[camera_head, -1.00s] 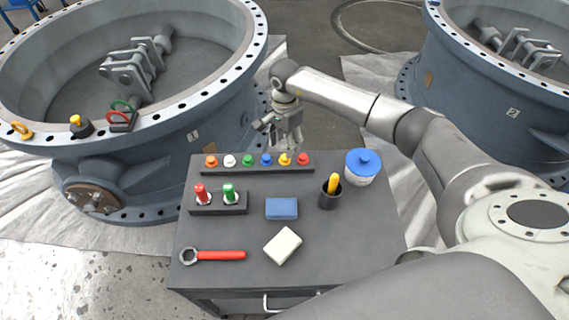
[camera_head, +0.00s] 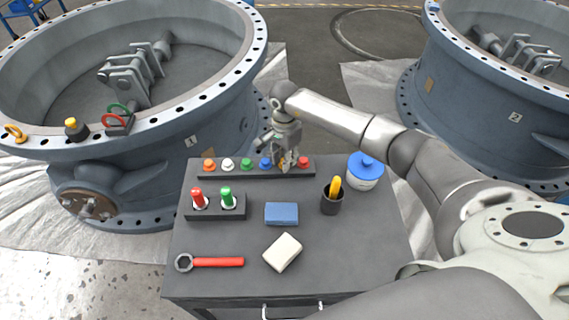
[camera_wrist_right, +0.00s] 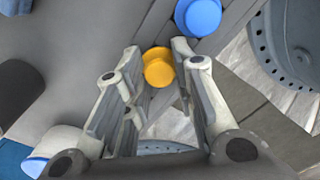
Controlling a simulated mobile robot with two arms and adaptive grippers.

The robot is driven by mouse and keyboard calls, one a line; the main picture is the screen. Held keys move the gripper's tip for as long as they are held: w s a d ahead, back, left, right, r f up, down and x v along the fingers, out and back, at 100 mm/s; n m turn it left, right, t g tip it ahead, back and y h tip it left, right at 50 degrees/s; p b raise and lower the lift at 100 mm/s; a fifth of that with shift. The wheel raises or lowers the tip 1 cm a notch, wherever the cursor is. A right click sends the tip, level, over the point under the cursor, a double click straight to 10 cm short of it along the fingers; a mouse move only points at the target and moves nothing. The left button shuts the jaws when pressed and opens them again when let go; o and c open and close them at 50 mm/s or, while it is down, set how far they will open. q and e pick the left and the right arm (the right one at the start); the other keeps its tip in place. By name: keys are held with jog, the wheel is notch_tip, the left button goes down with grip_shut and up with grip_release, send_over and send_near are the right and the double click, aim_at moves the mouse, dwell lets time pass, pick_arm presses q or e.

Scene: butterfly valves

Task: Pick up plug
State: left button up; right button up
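Several coloured plugs stand in a row on a dark rack (camera_head: 214,175) at the back of the grey cart. From left they are an orange plug (camera_head: 209,165), a white plug (camera_head: 228,164), a green plug (camera_head: 246,164), a blue plug (camera_head: 265,163), a yellow plug and a red plug (camera_head: 303,162). My right gripper (camera_head: 287,163) is over the yellow plug and mostly hides it in the head view. In the right wrist view the yellow plug (camera_wrist_right: 158,67) shows between the tips of the open fingers (camera_wrist_right: 160,55), with the blue plug (camera_wrist_right: 198,15) just outside. My left gripper is not in view.
On the cart (camera_head: 205,283) are a block with a red and a green item (camera_head: 227,197), a blue box (camera_head: 281,213), a white block (camera_head: 283,252), a black cup (camera_head: 331,201), a blue-lidded jar (camera_head: 364,171) and a red-handled wrench (camera_head: 217,262). Large valves stand behind.

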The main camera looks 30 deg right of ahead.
jog(key=shift+c, duration=0.9)
